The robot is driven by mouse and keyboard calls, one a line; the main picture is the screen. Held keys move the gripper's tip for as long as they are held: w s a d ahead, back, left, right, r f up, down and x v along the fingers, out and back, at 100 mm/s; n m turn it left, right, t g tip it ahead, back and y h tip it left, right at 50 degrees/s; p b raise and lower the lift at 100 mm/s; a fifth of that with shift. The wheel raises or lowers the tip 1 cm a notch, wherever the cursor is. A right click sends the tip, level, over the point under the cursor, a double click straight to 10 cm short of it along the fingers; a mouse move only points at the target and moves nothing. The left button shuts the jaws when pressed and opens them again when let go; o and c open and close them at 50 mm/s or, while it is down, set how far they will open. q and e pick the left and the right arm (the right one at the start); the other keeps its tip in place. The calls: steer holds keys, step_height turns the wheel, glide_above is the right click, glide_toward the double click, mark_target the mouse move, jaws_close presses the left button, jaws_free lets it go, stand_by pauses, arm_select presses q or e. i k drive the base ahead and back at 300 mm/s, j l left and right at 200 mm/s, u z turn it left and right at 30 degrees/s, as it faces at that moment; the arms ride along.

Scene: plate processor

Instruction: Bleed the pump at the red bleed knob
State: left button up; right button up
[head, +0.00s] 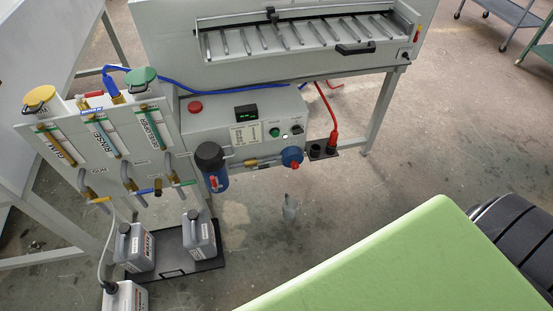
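A blue pump (290,155) sits at the right end of a short brass pipe run on the front of the grey control cabinet. A small red knob (295,164) shows on its face. A blue canister with a black cap (209,155) hangs at the left end of the pipe run. A small red part (214,182) shows on its front. I cannot tell for sure which red part is the bleed knob, or its turn position. Neither of my grippers is in view, and nothing touches the pump.
A red button (195,107) tops the cabinet (229,119). The gauge panel (64,151) stands left, above grey jugs (199,238) on a black tray (176,262). A light green block (410,260) fills the lower right.

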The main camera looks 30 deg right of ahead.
mark_target(295, 165)
steer(key=k+l+z, duration=0.15)
steer(key=z, duration=0.8)
